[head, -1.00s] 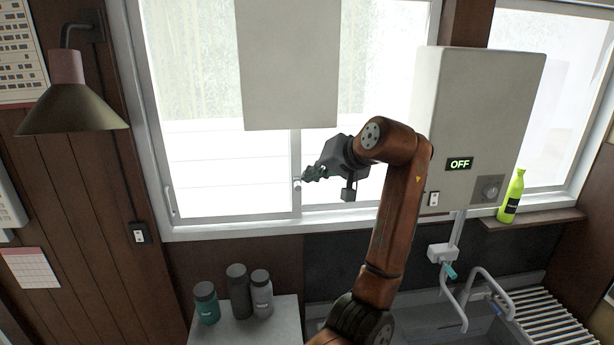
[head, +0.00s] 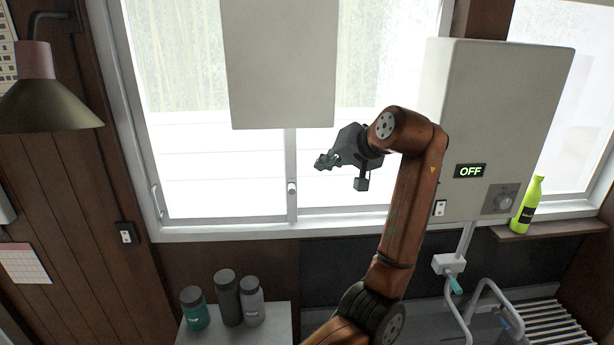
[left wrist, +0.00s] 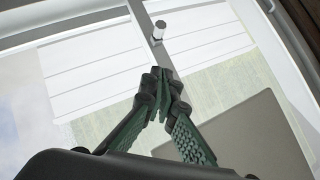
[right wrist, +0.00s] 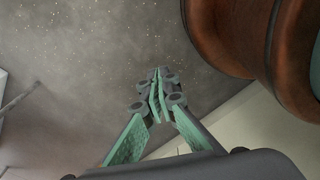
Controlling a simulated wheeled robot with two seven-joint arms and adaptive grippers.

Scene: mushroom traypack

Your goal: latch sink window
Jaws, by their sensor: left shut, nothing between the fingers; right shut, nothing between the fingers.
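The sink window (head: 225,213) has a pale frame, with two sashes meeting at a middle stile. A small light latch knob (head: 292,188) sits on that stile, and it also shows in the left wrist view (left wrist: 158,31). I cannot tell whether the latch is engaged. My left gripper (head: 321,162) is shut and empty, in front of the glass, above and right of the latch and apart from it. Its closed fingers point toward the stile in the left wrist view (left wrist: 164,78). My right gripper (right wrist: 158,78) is shut and empty, seen only in the right wrist view.
A pale panel (head: 280,65) hangs above the latch. A white heater box (head: 490,115) reading OFF is right of my left arm, with a green bottle (head: 527,205) on the sill beside it. Several jars (head: 228,298) stand below the window. A lamp (head: 40,100) is at left.

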